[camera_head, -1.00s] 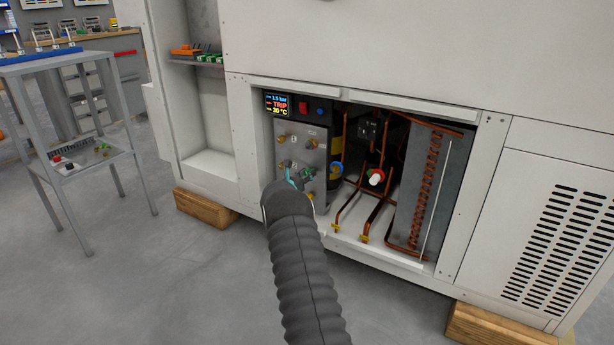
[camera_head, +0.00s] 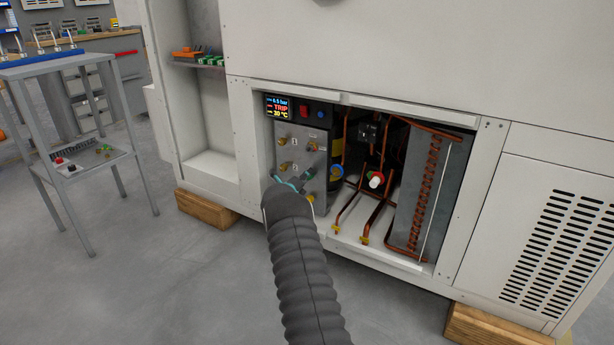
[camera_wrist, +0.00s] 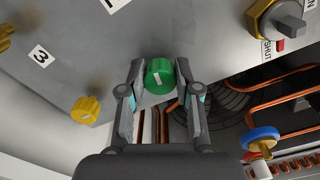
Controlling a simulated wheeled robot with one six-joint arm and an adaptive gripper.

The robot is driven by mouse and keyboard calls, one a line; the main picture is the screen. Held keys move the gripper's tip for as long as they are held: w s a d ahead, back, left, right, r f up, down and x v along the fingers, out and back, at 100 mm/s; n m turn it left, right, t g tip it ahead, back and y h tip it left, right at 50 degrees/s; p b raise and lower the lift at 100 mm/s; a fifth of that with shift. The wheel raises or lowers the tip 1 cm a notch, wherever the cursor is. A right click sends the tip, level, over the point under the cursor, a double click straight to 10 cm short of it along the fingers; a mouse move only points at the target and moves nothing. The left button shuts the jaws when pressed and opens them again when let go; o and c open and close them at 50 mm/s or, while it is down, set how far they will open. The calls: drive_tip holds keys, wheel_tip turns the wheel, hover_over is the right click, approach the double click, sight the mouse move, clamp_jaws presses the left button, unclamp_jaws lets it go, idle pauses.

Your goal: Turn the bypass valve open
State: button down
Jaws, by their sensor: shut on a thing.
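My gripper (camera_wrist: 160,80) is shut on a round green knob (camera_wrist: 160,74) in the wrist view, one finger on each side. The knob has a short pale mark on its face, lying nearly crosswise. No label naming this knob as the bypass valve is readable. In the head view my gripper (camera_head: 297,182) is at the lower part of the grey valve panel (camera_head: 290,142), and the green knob is hidden or too small to tell there.
A yellow knob (camera_wrist: 86,110) sits left of my gripper, and a brass valve with a grey handle (camera_wrist: 289,24) at upper right, near a "SHUT" label. A display (camera_head: 278,106) shows "TRIP".

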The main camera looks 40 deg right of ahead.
drive_tip(key=shift+n, duration=1.2)
drive_tip(key=shift+w, duration=0.1)
drive_tip(key=c, duration=0.8)
unclamp_jaws()
drive_tip(key=v, duration=1.2)
drive_tip(key=shift+f, duration=0.1)
